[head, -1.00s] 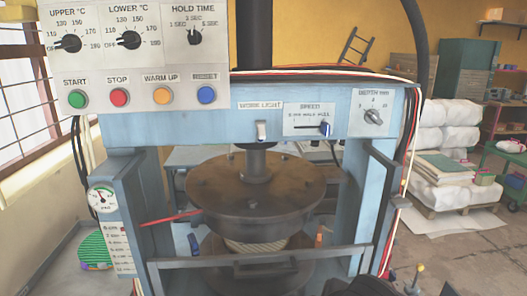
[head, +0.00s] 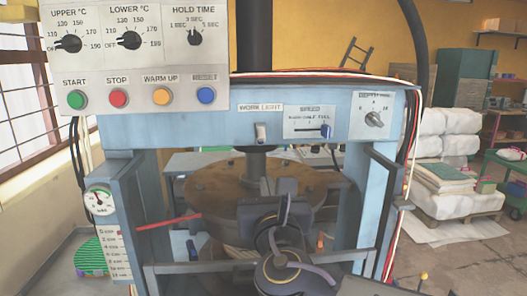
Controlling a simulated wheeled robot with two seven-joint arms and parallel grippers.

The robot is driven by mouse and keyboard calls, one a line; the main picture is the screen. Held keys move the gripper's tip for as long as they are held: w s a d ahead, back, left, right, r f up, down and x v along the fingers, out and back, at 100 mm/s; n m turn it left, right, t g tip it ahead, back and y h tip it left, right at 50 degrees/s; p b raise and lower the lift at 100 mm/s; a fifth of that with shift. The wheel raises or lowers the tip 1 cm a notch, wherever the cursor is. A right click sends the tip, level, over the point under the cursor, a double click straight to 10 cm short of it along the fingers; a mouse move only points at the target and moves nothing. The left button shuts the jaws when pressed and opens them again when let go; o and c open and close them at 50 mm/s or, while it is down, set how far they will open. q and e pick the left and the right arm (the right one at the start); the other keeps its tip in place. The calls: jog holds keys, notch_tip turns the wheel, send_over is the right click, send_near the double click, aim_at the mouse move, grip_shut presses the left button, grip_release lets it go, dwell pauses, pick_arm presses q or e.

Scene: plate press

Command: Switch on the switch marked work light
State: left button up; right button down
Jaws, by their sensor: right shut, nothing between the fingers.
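The work light switch (head: 261,133) is a small pale lever on the blue crossbeam of the press, under the label WORK LIGHT (head: 260,107). Its lever looks much as before; I cannot tell its on or off position for sure. My right gripper (head: 284,188) is shut and empty. It is in front of the round press plate (head: 215,187), below the switch and a little to its right, apart from it. My left gripper is not in view.
The speed slider (head: 326,131) and depth knob (head: 374,119) sit right of the switch. A control box with dials and coloured buttons (head: 140,60) overhangs the beam at the upper left. A grey bar (head: 190,266) crosses the press front.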

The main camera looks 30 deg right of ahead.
aim_at(262, 144)
jog(key=w+d+r+p, duration=0.1)
jog(key=w, duration=0.1)
jog(key=w+d+r+p, duration=0.1)
jog(key=w, duration=0.2)
jog(key=w+d+r+p, duration=0.1)
jog(key=w+r, duration=0.1)
jog(key=w, duration=0.1)
jog(key=shift+d, duration=0.2)
jog(key=shift+s+a+r, duration=0.1)
jog(key=shift+s+r, duration=0.05)
jog(key=shift+r, duration=0.15)
